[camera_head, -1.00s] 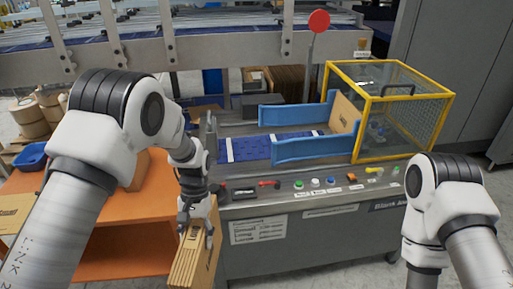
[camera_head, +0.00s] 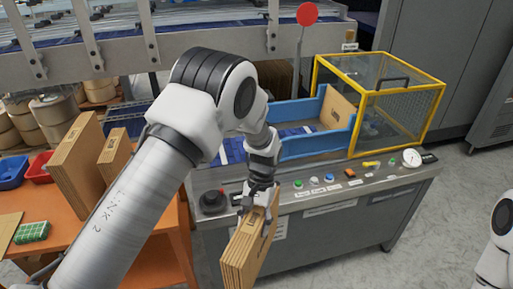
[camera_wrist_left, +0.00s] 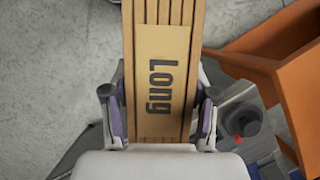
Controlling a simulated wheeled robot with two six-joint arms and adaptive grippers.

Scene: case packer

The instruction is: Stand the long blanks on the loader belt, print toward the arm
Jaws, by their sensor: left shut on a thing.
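My left gripper (camera_head: 258,194) is shut on a bundle of long cardboard blanks (camera_head: 243,252). The bundle hangs tilted in front of the loader's control panel, below the belt level. In the left wrist view the fingers (camera_wrist_left: 160,105) clasp both sides of the bundle, and a printed face reading "Long" (camera_wrist_left: 161,70) faces that camera. The loader belt (camera_head: 236,150) is blue with white slats, partly hidden by my left arm. A brown blank (camera_head: 337,110) stands at its far end by the yellow cage. My right gripper is out of view; only part of its arm shows at the right edge.
Blue side guides (camera_head: 318,143) flank the belt. A yellow-framed mesh cage (camera_head: 400,105) closes its right end. Buttons and a gauge (camera_head: 412,157) line the front panel. More cardboard bundles (camera_head: 72,170) stand on the orange table (camera_head: 60,240) at left, near red and blue bins.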

